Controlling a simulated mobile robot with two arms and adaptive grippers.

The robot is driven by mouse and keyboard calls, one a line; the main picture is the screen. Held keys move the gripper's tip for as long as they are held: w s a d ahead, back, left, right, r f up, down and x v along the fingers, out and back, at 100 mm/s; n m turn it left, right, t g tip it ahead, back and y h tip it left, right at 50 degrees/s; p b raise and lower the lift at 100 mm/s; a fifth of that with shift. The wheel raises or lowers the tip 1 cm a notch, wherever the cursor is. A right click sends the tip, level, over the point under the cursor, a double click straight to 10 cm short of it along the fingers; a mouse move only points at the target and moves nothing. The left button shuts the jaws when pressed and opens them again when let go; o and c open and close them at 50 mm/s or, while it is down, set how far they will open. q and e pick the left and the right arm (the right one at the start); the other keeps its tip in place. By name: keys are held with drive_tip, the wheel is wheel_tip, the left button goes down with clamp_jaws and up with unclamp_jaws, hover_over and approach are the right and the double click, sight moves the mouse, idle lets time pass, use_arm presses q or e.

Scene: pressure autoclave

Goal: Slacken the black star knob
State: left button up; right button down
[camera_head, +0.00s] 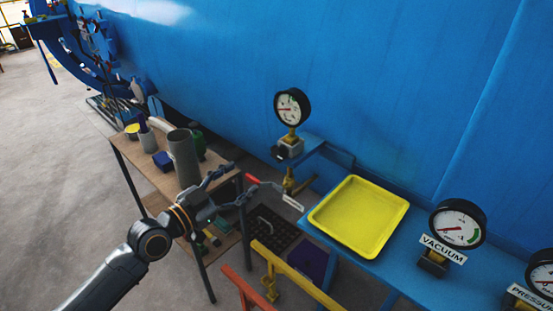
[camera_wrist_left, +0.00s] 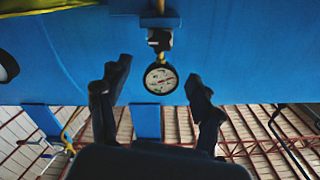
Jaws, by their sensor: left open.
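A small dark knob-like part (camera_head: 281,153) sits on the front of a grey fitting below a round dial gauge (camera_head: 291,107); it is too small to confirm a star shape. In the left wrist view the gauge (camera_wrist_left: 160,79) appears upside down, with the dark fitting (camera_wrist_left: 159,39) above it. My left gripper (camera_head: 232,184) is open and empty, left of and below the gauge in the head view, apart from it. In the left wrist view its two fingers (camera_wrist_left: 158,74) stand either side of the gauge. My right gripper is not in view.
A blue shelf (camera_head: 405,270) carries a yellow tray (camera_head: 360,216) and a vacuum gauge (camera_head: 457,223). A red-handled lever (camera_head: 253,179) lies just right of my gripper. A wooden table (camera_head: 137,159) with cylinders stands left. Yellow and orange rails (camera_head: 297,277) run below. The blue vessel wall (camera_head: 400,80) is behind.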

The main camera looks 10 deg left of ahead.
use_arm(q)
drive_tip(key=p, duration=0.1)
approach(276, 155)
drive_tip(key=x, duration=0.8)
drive_tip(key=shift+p, duration=0.4)
drive_tip(key=shift+x, duration=0.8)
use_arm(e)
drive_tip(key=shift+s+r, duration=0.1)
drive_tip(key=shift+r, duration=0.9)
use_arm(q)
drive_tip(key=shift+c, duration=0.2)
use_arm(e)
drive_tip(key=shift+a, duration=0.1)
use_arm(q)
drive_tip(key=c, duration=1.1)
